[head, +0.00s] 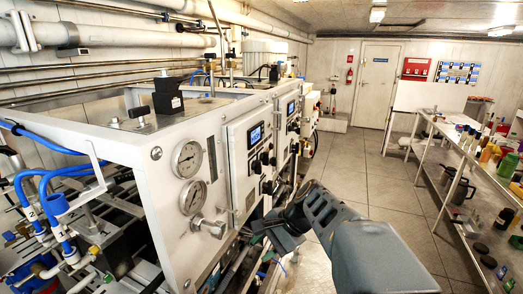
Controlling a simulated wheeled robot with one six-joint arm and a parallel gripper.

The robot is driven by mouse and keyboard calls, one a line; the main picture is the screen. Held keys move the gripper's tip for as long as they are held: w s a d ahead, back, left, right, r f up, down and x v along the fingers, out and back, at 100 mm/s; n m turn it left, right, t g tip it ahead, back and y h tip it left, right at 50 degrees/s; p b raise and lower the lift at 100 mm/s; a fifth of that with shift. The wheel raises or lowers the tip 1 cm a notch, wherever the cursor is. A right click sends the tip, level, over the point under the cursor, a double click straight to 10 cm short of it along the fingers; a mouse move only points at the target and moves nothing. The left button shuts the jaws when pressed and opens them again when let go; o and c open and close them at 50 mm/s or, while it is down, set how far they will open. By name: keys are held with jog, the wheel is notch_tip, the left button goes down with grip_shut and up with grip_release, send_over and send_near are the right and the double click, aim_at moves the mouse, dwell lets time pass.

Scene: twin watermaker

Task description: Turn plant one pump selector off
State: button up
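The nearer control panel (237,168) is a white box front with a lit blue display (256,135) and black selector knobs (256,166) below it. A second, similar panel (282,122) with its own display and knobs is just beyond. I cannot read any labels, so I cannot tell which knob is the pump selector or how it is set. My gripper (270,236) is low and in front of the nearer machine, below and right of its knobs. It appears apart from the knobs. Its fingers are small and dark against clutter, so their opening is unclear.
Two round gauges (188,178) and a silver knob (208,226) are on the machine's near face. Blue hoses (52,185) crowd the left. A shelved bench (458,150) holding bottles stands at right. The tiled floor (375,178) between is clear toward the door (376,85).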

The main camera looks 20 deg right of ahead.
jog(key=w+d+r+m+t+y+p, duration=0.2)
jog(key=w+d+r+m+t+y, duration=0.25)
jog(key=d+r+m, duration=0.25)
jog(key=m+t+y+p, duration=0.1)
jog(key=m+t, duration=0.4)
jog(key=m, duration=0.1)
send_near(265, 159)
jog(key=p+x, duration=0.3)
jog(key=x, duration=0.6)
jog(key=shift+w+d, duration=0.15)
jog(key=shift+d, duration=0.1)
jog(key=shift+r, duration=0.1)
jog(key=c, duration=0.6)
